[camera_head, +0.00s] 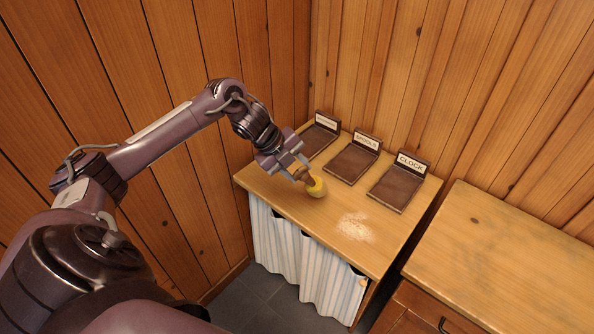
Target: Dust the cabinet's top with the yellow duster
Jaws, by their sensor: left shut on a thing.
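The cabinet (285,199) has a light wooden top and a striped curtain front. A pale patch of dust (355,227) lies on its top, right of the middle near the front. My left gripper (302,174) is shut on the yellow duster (317,188), holding it by its brown handle. The round yellow head is over the top, left of the dust and apart from it. I cannot tell whether the head touches the wood. My right gripper is not in view.
Three dark trays with upright labels stand along the back: one partly hidden by the arm (318,138), one reading SPOOLS (351,164), one reading CLOCK (396,188). A second wooden cabinet (500,260) with a clear top stands at the right. Plank walls close the left and back.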

